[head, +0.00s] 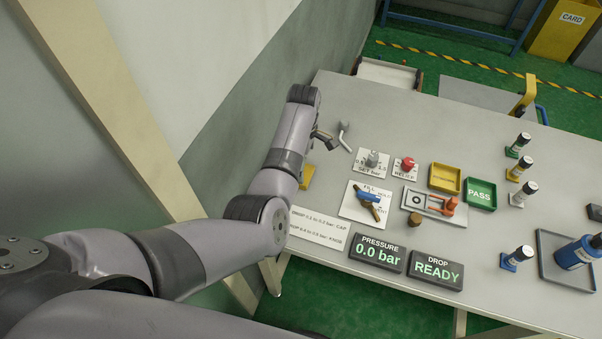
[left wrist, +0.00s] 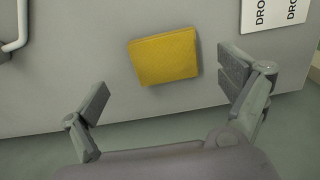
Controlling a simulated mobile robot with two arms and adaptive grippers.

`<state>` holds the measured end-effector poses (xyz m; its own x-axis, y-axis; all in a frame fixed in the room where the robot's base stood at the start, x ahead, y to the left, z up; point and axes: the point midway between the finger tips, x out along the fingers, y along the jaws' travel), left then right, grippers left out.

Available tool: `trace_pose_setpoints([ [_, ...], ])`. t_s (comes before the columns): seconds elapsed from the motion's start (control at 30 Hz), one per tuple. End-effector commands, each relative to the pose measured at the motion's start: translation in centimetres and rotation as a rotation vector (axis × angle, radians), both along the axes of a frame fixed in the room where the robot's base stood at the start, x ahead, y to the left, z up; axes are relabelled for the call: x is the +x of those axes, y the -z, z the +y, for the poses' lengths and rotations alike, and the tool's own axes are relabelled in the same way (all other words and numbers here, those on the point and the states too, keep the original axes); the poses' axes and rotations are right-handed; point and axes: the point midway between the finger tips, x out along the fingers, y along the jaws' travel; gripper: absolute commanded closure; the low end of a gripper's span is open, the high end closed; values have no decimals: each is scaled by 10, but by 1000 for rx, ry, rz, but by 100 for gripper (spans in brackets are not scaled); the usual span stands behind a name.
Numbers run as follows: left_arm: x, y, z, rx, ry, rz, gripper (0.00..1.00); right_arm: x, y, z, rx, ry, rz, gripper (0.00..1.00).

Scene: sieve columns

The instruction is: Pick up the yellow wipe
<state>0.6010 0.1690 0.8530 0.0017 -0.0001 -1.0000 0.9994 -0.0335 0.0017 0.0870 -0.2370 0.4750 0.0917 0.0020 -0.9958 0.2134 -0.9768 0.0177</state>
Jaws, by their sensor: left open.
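The yellow wipe (left wrist: 164,57) is a flat folded square on the grey table, in the upper middle of the left wrist view. In the head view the yellow wipe (head: 307,177) is partly hidden behind my left arm, near the table's left edge. My left gripper (left wrist: 165,97) is open and empty, with one finger on each side below the wipe in the wrist view. In the head view my left gripper (head: 324,141) shows only partly at the end of the arm. My right gripper is not in view.
A bent metal handle (head: 344,136) lies near the left gripper. A white instruction strip (head: 316,227) lies near the table's front edge. A valve panel (head: 366,202), a yellow tray (head: 445,178), a green PASS tray (head: 480,194) and several bottles stand further right. A grey wall borders the left.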

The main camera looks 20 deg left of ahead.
Motion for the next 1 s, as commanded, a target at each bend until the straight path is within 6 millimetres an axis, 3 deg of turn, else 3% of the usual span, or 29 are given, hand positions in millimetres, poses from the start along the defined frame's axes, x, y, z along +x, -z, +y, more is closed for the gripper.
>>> trace_pose_setpoints([
  [0.1,-7,18,5,1,0,7,6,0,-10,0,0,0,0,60],
  [0.23,-6,35,5,1,1,4,6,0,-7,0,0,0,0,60],
  [0.57,-5,42,5,0,0,2,6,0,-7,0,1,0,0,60],
  [1.0,-5,42,5,0,0,2,35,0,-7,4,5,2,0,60],
])
